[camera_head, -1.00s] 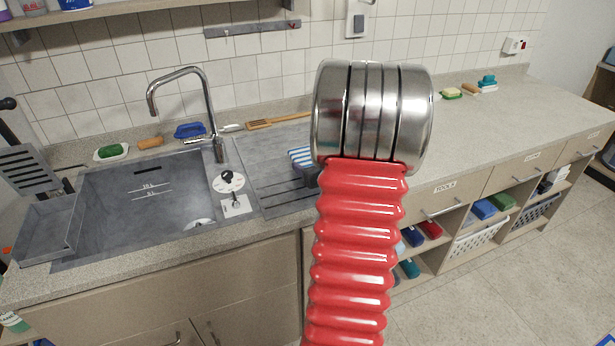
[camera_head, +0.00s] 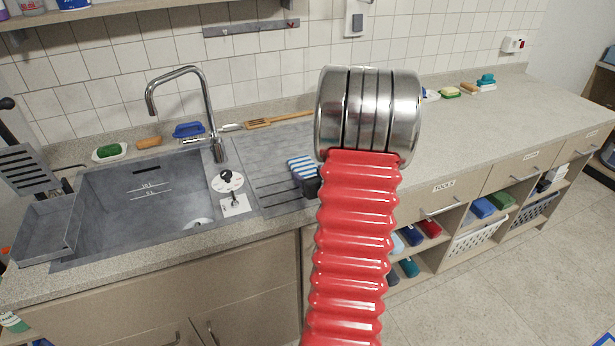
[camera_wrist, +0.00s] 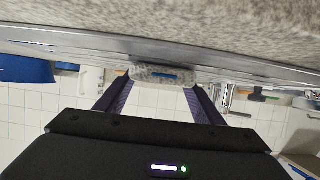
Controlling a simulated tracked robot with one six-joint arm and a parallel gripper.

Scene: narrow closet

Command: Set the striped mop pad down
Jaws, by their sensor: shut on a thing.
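The striped mop pad (camera_head: 302,166), with blue and white stripes, shows just left of my red arm in the head view, over the ribbed draining surface right of the sink. A dark part of my gripper shows under it; the rest is behind my arm. In the wrist view, my gripper (camera_wrist: 160,82) has its two dark fingers on either side of the pad (camera_wrist: 150,72), which shows as a speckled grey-white edge with a blue patch. My gripper is shut on it. I cannot tell whether the pad touches the surface.
The sink (camera_head: 140,200) with its tall tap (camera_head: 208,110) lies to the left. A wooden-handled brush (camera_head: 275,121) and a blue brush (camera_head: 188,130) lie along the back. The counter (camera_head: 490,125) to the right is mostly clear, with sponges (camera_head: 450,92) at its back edge.

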